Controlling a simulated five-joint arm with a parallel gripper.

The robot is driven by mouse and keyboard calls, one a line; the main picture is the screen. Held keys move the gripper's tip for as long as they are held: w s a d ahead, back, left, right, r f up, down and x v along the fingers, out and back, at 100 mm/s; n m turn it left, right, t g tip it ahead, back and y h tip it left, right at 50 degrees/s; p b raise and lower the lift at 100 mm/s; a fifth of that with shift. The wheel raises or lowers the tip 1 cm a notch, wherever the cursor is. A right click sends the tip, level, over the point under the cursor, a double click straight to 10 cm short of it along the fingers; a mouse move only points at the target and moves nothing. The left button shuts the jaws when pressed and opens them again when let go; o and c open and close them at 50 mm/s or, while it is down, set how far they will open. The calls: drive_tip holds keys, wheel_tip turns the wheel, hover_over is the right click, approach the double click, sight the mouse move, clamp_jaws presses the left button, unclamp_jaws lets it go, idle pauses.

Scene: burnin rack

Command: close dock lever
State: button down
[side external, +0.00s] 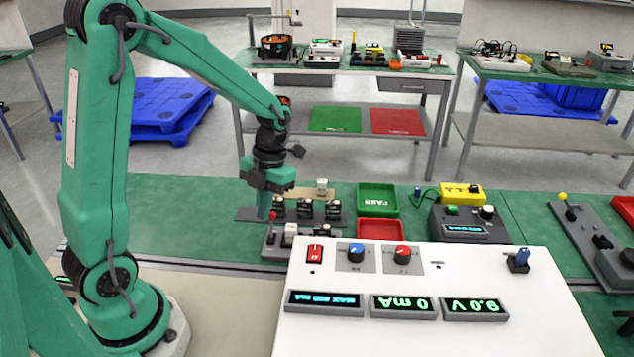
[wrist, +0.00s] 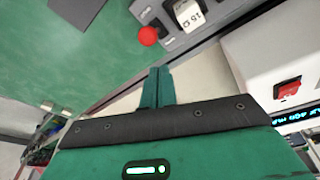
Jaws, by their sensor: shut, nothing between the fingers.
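The grey dock (side external: 272,252) lies on the green bench below my gripper, left of the white panel. It also shows at the top of the wrist view (wrist: 178,44). A red ball knob (wrist: 148,36), which looks like the end of the dock lever, sits at the dock's left end there. A white block marked 15 Ω (wrist: 189,13) sits in the dock. My gripper (side external: 263,215) is shut and empty, pointing down. Its fingers (wrist: 157,76) appear close to the knob; contact cannot be told.
The white panel (side external: 430,335) with displays and knobs stands close on the right. Behind the dock is a rack of small parts (side external: 305,209). A green tray (side external: 378,198) and a red tray (side external: 380,228) lie to the right. Green bench (side external: 180,215) is clear on the left.

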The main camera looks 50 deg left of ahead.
drive_tip(key=v, duration=0.7)
drive_tip(key=shift+r, duration=0.3)
drive_tip(key=shift+d, duration=0.1)
drive_tip(key=s+d+r+n+t, duration=0.3)
drive_tip(key=s+r+n+t, duration=0.1)
drive_tip(key=n, duration=1.2)
drive_tip(key=s+d+r+n+t, duration=0.3)
drive_tip(key=s+n, duration=0.4)
drive_tip(key=n, duration=0.9)
drive_tip(key=shift+s+d+r+t+y, duration=0.25)
drive_tip(key=shift+r+t, duration=0.2)
drive_tip(key=shift+t, duration=0.25)
